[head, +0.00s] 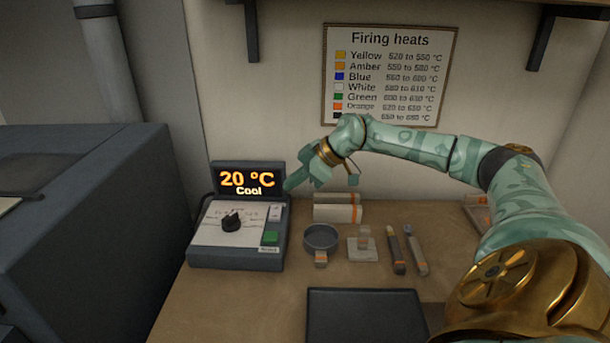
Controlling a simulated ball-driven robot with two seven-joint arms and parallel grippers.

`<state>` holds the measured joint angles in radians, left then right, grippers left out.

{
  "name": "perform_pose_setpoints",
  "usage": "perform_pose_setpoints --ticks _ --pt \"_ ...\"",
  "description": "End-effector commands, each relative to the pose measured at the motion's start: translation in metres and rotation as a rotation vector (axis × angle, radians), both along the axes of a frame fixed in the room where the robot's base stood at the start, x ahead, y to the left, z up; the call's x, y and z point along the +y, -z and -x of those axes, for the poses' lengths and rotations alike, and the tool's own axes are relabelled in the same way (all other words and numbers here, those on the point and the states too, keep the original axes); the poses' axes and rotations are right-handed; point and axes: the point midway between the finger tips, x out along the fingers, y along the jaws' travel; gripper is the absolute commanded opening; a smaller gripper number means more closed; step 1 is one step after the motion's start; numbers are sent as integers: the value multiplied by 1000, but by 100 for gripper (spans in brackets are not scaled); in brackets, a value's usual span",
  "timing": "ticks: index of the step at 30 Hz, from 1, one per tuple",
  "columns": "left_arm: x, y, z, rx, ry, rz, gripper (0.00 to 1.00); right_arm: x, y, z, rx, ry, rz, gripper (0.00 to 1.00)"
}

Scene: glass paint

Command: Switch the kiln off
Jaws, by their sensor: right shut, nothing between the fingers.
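The kiln's control box (236,256) stands at the left end of the bench. My right gripper (289,187) is shut and empty. Its tips appear just right of the display, above the white switch; I cannot tell whether they touch anything. My left gripper is not in view.
A large dark grey cabinet (90,220) fills the left. On the bench are a small round pan (321,238), a small glass block (363,245), two pen-like tools (395,250), a dark tray (365,292) and pale orange-striped blocks (337,207). A firing-heats chart (390,75) hangs behind.

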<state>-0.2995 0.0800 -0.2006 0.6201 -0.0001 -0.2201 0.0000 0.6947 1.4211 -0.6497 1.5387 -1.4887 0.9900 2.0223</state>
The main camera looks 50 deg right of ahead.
Motion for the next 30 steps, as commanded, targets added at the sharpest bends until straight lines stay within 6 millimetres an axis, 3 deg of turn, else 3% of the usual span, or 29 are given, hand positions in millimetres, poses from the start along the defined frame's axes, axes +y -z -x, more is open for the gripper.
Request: perform_pose_setpoints --ticks 5,12,30 --pt "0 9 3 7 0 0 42 14 29 -22 0 -2 -2 0" --pt "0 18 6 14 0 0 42 9 58 -22 2 0 0 0" --pt "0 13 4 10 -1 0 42 7 64 -23 -2 0 0 0"
